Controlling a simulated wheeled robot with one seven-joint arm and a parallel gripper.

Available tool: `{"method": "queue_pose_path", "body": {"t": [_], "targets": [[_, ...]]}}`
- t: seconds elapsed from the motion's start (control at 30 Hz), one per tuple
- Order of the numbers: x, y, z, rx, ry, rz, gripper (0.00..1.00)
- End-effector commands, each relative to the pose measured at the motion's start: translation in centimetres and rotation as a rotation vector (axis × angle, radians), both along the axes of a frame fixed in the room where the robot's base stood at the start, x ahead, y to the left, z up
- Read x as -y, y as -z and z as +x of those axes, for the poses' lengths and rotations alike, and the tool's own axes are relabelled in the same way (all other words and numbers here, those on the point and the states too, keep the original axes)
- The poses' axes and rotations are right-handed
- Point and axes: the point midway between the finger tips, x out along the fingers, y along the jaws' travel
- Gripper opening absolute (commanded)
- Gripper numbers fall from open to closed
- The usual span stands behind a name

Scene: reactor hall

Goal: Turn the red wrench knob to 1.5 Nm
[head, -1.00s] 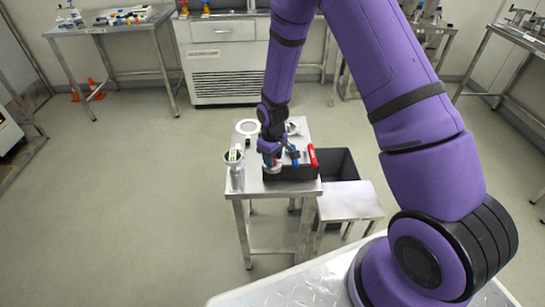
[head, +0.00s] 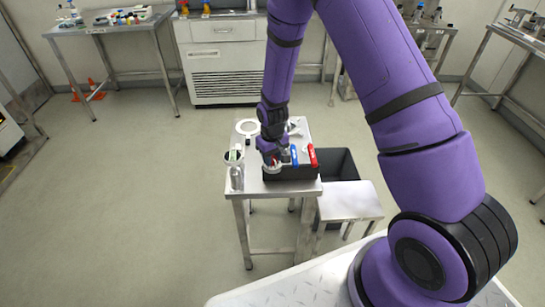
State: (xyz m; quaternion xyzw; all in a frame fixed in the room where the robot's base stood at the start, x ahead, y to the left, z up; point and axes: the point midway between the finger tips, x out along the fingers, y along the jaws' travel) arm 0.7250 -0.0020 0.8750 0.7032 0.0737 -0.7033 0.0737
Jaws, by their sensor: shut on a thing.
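My gripper (head: 272,160) points down at the left end of a black block (head: 292,173) on a small steel table (head: 239,189). It is shut on a small pale round knob (head: 272,169) with a bit of red by it; the fingers hide most of it. A red handle (head: 313,156) stands at the right end of the block, apart from my gripper. A blue handle (head: 294,155) stands between them. I cannot tell which wrench the held knob belongs to, and no torque scale is readable.
A round gauge on a metal post (head: 234,159) stands at the table's left edge. A white ring (head: 247,127) lies behind my gripper. A dark bin (head: 343,165) and a lower steel stool (head: 347,201) are at the right. The floor to the left is clear.

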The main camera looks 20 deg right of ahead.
Motion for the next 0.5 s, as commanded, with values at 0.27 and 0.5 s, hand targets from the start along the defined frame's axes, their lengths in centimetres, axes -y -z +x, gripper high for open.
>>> {"method": "queue_pose_path", "body": {"t": [0.27, 0.5], "targets": [[0.01, -0.01, 0.01, 0.000, -0.001, 0.000, 0.61], [0.01, -0.06, 0.01, 0.000, -0.001, 0.000, 0.61]]}}
